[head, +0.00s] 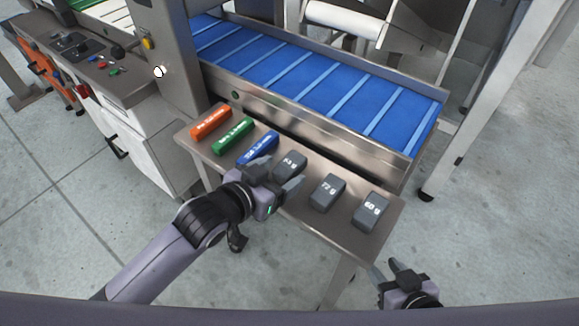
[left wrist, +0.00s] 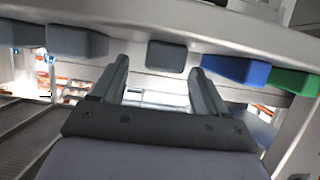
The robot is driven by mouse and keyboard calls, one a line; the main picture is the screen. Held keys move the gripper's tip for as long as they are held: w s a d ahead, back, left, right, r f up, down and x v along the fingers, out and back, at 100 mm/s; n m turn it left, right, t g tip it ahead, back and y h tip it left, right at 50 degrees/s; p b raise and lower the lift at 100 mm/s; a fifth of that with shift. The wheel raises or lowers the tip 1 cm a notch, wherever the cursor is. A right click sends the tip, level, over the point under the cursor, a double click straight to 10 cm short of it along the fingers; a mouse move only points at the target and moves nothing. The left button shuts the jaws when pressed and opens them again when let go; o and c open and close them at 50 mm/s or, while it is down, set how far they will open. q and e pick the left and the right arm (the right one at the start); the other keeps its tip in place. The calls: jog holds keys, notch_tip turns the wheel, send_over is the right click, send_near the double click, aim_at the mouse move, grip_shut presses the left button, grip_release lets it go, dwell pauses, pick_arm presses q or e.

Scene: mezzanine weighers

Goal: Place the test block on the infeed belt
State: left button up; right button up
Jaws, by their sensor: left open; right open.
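On a small steel shelf (head: 300,195) lies a row of blocks: orange (head: 210,121), green (head: 232,136), blue (head: 258,147), and three grey ones with gram markings. I cannot tell which is meant as the test block. My left gripper (head: 284,173) is open, its fingers at either side of the leftmost grey block (head: 291,161). In the left wrist view that grey block (left wrist: 166,56) shows between and beyond the fingertips, with no clear contact. My right gripper (head: 398,276) is open and empty, off the shelf's right front corner. The blue infeed belt (head: 320,80) runs behind the shelf.
A raised steel side rail (head: 300,118) separates shelf and belt. The belt is bare. A white cabinet (head: 145,145) stands left.

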aim_at(289, 164)
pick_arm(q)
jog(key=shift+r+b+x, duration=0.2)
jog(key=shift+b+x, duration=0.25)
jog(key=shift+x, duration=1.8)
jog(key=shift+w, duration=0.2)
jog(key=c, duration=1)
jog(key=shift+c, duration=0.3)
jog(key=shift+r, duration=0.15)
